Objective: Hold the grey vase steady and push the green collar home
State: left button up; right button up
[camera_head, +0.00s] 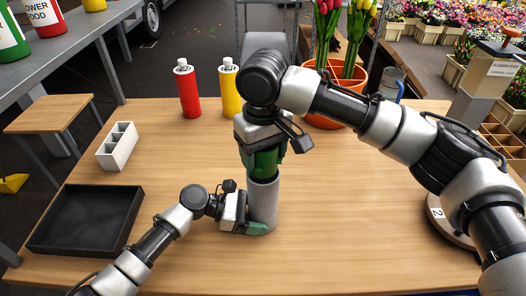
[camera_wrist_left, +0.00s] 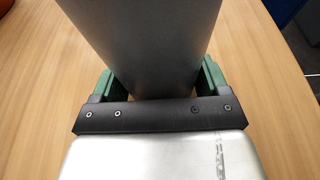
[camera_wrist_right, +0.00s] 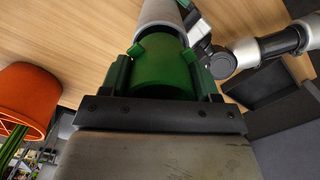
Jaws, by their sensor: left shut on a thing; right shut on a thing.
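The grey vase (camera_head: 263,203) stands upright on the wooden table; it fills the upper middle of the left wrist view (camera_wrist_left: 145,45). My left gripper (camera_head: 252,227) is shut on the vase low down, its green fingers on either side of it. The green collar (camera_head: 262,170) is at the top of the vase and shows large in the right wrist view (camera_wrist_right: 160,66). My right gripper (camera_head: 264,158) is above the vase and shut on the collar, one finger on each side. The collar's upper part is hidden by my right gripper in the head view.
A black tray (camera_head: 42,246) and a white divided holder (camera_head: 117,146) are at the left. Red (camera_head: 188,92) and yellow (camera_head: 228,88) bottles stand behind the vase. An orange pot (camera_head: 323,121) of tulips is at the back right. The table's front right is mostly clear.

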aim_at(263, 165)
jog(key=shift+f, duration=1.65)
jog(key=o, duration=1)
jog(key=shift+f, duration=0.1)
notch_tip(263, 165, up, 12)
dwell(0.6)
